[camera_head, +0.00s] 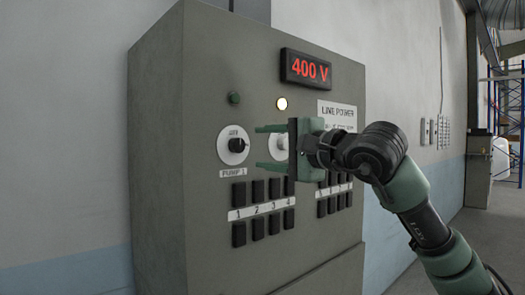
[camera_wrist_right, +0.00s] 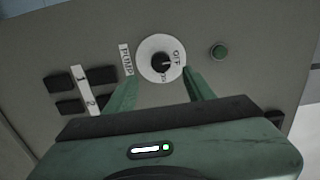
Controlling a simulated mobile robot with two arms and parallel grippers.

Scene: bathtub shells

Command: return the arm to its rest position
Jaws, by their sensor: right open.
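My right gripper (camera_head: 262,147) is raised in front of the grey control cabinet (camera_head: 160,190), its two green fingers apart and nothing between them. Its arm comes in from the lower right. In the wrist view the open fingers (camera_wrist_right: 160,82) point at a black rotary knob on a white round dial (camera_wrist_right: 146,64), labelled PUMP. The fingertips appear on either side of the dial's lower part; whether they touch the panel cannot be told. The PUMP 1 dial (camera_head: 224,156) shows just left of the fingers in the head view. My left gripper is out of sight.
A second white dial (camera_head: 280,143) is partly behind the gripper. A red 400 V display (camera_head: 309,69), a lit lamp (camera_head: 282,104), a dark green lamp (camera_head: 233,98) and rows of black buttons (camera_head: 239,234) sit on the panel. Open floor (camera_head: 490,235) lies at right.

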